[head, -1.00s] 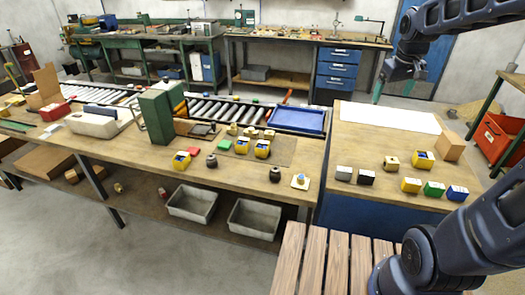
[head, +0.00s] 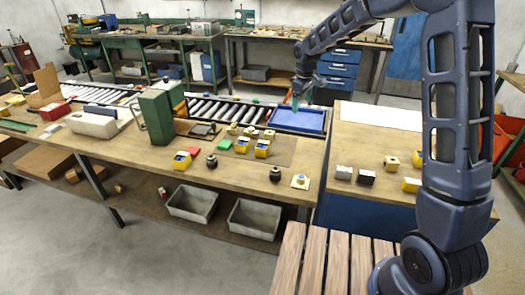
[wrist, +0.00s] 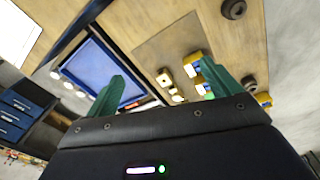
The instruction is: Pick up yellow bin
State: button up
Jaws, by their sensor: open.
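Several small yellow bins with blue and white parts are in the head view. Two yellow bins (head: 242,145) (head: 262,149) stand side by side on a brown mat on the long bench. Another yellow bin (head: 181,160) is further left, and one (head: 411,185) is on the right table, partly hidden by my arm. In the wrist view, yellow bins (wrist: 192,66) show beside and partly behind the right finger.
The blue tray (head: 300,119) lies at the bench's right end, by the roller conveyor (head: 222,110). A tall green box (head: 156,117) stands left. Small yellow blocks (head: 248,131), dark round parts (head: 275,174) and a green block (head: 224,145) are near the bins.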

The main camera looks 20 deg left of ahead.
jog(key=a+f+n, duration=0.1)
jog(key=a+f, duration=0.4)
jog(key=f, duration=0.2)
jog(key=a+f+n, duration=0.1)
jog(key=a+f, duration=0.5)
jog(key=f, duration=0.1)
jog(key=s+a+f+n+g, duration=0.1)
jog(key=a+f+n, duration=0.1)
jog(key=a+f, duration=0.3)
jog(key=shift+a+f, duration=0.3)
jog(key=shift+f, duration=0.6)
jog(key=shift+s+d+f, duration=0.1)
jog(key=shift+s+f, duration=0.1)
jog(key=shift+f, duration=1.1)
jog(key=shift+s+d+f, duration=0.1)
jog(key=shift+s+f, duration=0.1)
jog(key=shift+f, duration=1.05)
jog(key=c, duration=1.1)
